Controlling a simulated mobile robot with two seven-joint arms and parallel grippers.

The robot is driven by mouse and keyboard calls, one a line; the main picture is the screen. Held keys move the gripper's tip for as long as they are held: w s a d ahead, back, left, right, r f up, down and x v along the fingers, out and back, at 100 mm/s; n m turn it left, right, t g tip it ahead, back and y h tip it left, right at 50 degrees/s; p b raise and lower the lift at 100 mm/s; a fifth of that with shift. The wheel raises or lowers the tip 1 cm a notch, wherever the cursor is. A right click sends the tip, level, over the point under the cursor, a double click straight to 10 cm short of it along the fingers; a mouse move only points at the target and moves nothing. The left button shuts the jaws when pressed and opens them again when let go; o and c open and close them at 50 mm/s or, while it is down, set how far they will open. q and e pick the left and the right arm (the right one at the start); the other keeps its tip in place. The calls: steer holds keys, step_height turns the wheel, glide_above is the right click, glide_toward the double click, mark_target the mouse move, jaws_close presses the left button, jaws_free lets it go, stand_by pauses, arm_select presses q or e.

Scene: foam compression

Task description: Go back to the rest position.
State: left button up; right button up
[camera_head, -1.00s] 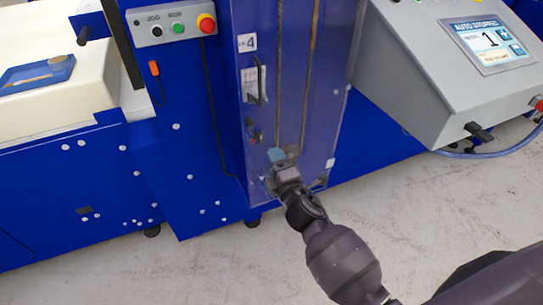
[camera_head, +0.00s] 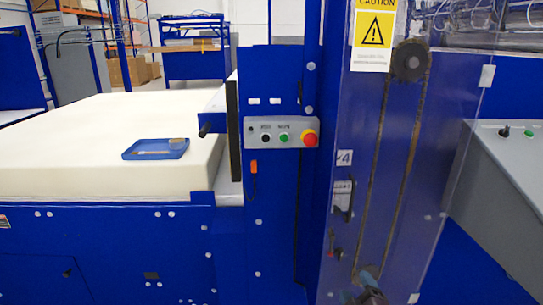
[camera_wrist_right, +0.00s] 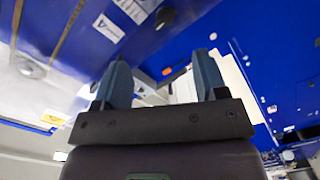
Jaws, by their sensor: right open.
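My right gripper (camera_head: 366,288) shows only in part at the bottom edge of the head view, in front of the lower part of the machine's clear guard panel (camera_head: 400,200). In the right wrist view the two blue-grey fingers of this gripper (camera_wrist_right: 163,64) stand wide apart with nothing between them. My left gripper is in neither view.
A blue machine with a grey button box (camera_head: 281,135) and red stop knob (camera_head: 309,139) stands ahead. A cream foam block (camera_head: 80,140) with a blue tray (camera_head: 132,152) lies left. A grey console (camera_head: 500,185) is at right. Shelving (camera_head: 195,25) stands behind.

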steer(key=s+d+f+m+g, duration=0.2)
steer(key=s+f+m, duration=0.1)
steer(key=s, duration=0.6)
steer(key=s+d+f+m+g, duration=0.2)
steer(key=s+f+m, duration=0.2)
steer(key=s, duration=0.5)
steer(key=s+d+f+m+g, duration=0.2)
steer(key=s+f+m, duration=0.1)
steer(key=s+f, duration=0.3)
steer(key=s, duration=0.2)
steer(key=shift+s+d+f+m, duration=0.15)
steer(key=shift+s+f+m, duration=0.25)
